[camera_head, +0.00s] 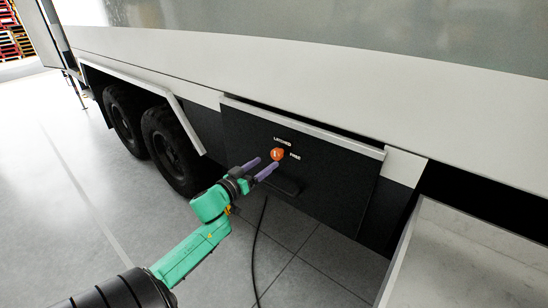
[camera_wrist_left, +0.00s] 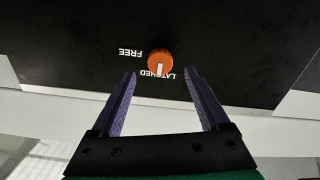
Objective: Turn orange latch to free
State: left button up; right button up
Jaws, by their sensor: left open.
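The orange latch (camera_head: 277,154) is a small round knob on the black panel (camera_head: 330,178) in the caravan's side. The panel carries the words LATCHED above the knob and FREE to its right. In the left wrist view, which is upside down, the latch (camera_wrist_left: 160,61) has a white mark pointing toward LATCHED. My left gripper (camera_head: 265,165) has two purple fingers, spread apart and empty. It is in front of the panel, just short of the latch. In the wrist view the knob lies beyond the fingertips (camera_wrist_left: 160,72), between them. My right gripper is not in view.
A dark handle (camera_head: 284,186) sticks out of the panel below the latch. Two black wheels (camera_head: 172,148) stand to the left. A thin black cable (camera_head: 257,245) runs along the grey floor. A pale-edged box (camera_head: 450,262) stands at the lower right.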

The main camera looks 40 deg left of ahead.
aim_at(275, 156)
pick_arm(q)
jog(key=w, duration=0.5)
jog(key=shift+w, duration=0.4)
grip_shut()
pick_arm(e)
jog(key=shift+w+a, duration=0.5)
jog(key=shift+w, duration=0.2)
